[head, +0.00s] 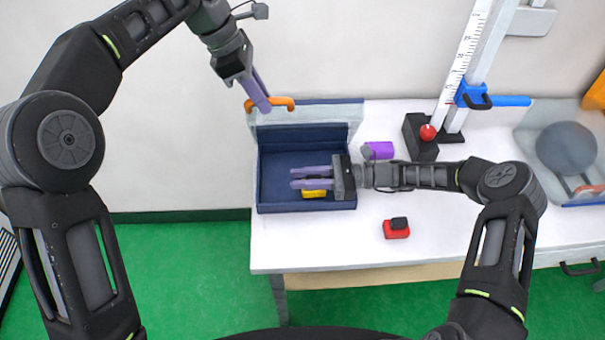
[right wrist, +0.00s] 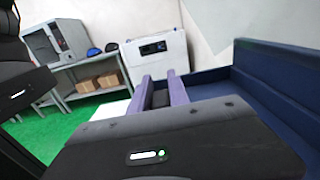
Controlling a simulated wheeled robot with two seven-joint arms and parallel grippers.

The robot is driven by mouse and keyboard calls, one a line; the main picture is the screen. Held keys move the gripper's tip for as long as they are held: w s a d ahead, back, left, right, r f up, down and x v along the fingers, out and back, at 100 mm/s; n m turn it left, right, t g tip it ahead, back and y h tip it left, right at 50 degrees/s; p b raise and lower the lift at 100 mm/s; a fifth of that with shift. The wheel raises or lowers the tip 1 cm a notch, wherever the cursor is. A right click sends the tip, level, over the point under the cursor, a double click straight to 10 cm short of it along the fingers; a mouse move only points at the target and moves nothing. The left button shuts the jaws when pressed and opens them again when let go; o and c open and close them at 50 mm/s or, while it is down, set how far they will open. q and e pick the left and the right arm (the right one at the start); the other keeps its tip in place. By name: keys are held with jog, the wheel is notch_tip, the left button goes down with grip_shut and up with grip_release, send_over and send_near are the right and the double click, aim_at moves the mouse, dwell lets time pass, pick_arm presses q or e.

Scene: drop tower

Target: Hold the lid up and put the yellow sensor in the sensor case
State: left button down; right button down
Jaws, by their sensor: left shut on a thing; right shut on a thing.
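The sensor case (head: 270,185) is an open dark blue box on the white table. Its lid (head: 330,112) stands raised at the back, with an orange handle (head: 286,103) on its top edge. My left gripper (head: 262,104) is shut on that handle. My right gripper (head: 296,178) reaches in over the case from the right, shut on the yellow sensor (head: 314,194), which is partly hidden under the fingers. In the right wrist view a dark part sits between the fingers (right wrist: 163,88). I cannot tell whether the sensor touches the case floor.
A red sensor with a black top (head: 396,229) lies at the table's front. Behind is a ruled tower (head: 463,60) with a blue clamp. A grey ball (head: 566,149) sits far right.

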pick_arm(q)
jog(key=shift+a+f, duration=0.1)
jog(key=shift+f, duration=0.05)
pick_arm(e)
jog(key=shift+f, duration=0.45)
jog(key=shift+s+f, duration=0.1)
jog(key=shift+f, duration=0.2)
